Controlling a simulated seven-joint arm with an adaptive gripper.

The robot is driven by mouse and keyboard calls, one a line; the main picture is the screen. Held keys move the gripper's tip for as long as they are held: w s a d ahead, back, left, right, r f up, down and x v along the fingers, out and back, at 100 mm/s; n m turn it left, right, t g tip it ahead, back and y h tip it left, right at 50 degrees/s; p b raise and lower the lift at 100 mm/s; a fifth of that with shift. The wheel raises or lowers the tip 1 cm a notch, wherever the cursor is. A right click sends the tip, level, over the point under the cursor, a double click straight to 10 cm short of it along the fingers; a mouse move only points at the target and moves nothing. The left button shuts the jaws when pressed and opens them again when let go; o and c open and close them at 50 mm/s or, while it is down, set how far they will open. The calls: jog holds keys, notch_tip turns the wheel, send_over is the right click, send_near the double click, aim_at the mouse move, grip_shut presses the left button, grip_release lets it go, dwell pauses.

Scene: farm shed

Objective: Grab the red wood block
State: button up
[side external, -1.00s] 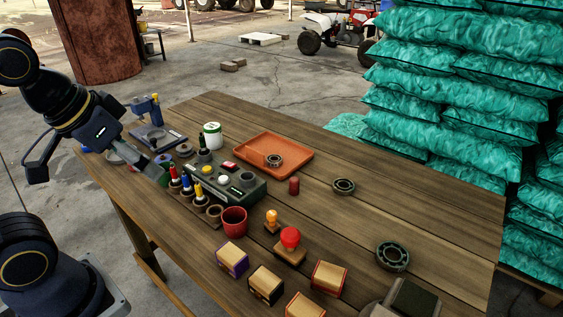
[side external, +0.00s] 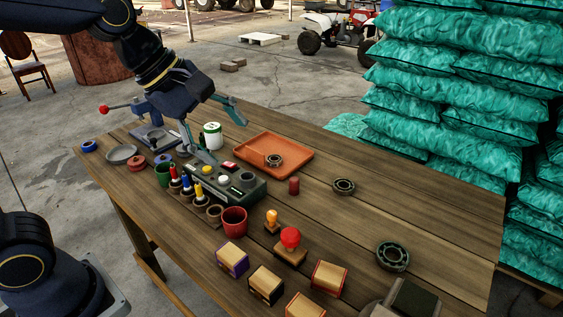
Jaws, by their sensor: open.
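Two wood blocks with red sides and pale tops are near the table's front: one red wood block (side external: 329,278) and another (side external: 304,306), cut by the bottom edge. A block with purple sides (side external: 232,260) and one with black sides (side external: 266,285) lie to their left. My gripper (side external: 222,139) is open and empty over the far left part of the table, well away from the red blocks. Its fingers spread on either side of a white can (side external: 212,136) in the picture; their height above it is hard to tell.
Between gripper and blocks are a green control box (side external: 242,194), several colored-handled tools, a red cup (side external: 234,221) and stamps (side external: 290,243). An orange tray (side external: 295,151) and bearings (side external: 393,256) lie to the right. The right tabletop is mostly clear.

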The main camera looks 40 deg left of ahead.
jog(key=w+d+f+n+g, duration=0.1)
jog(key=w+d+f+n, duration=0.15)
jog(key=d, duration=0.25)
jog(key=n+g+h, duration=0.1)
jog(key=g, duration=0.2)
send_over(328, 271)
jog(key=s+a, duration=0.2)
jog(key=a, duration=0.4)
notch_tip(328, 271, down, 10)
jog(key=r, duration=0.1)
jog(key=x, duration=1)
jog(key=shift+d+f, duration=0.15)
jog(key=shift+d, duration=0.05)
jog(key=shift+x, duration=3.15)
jog(key=shift+d, duration=0.15)
jog(key=shift+c, duration=0.4)
jog(key=c, duration=1.2)
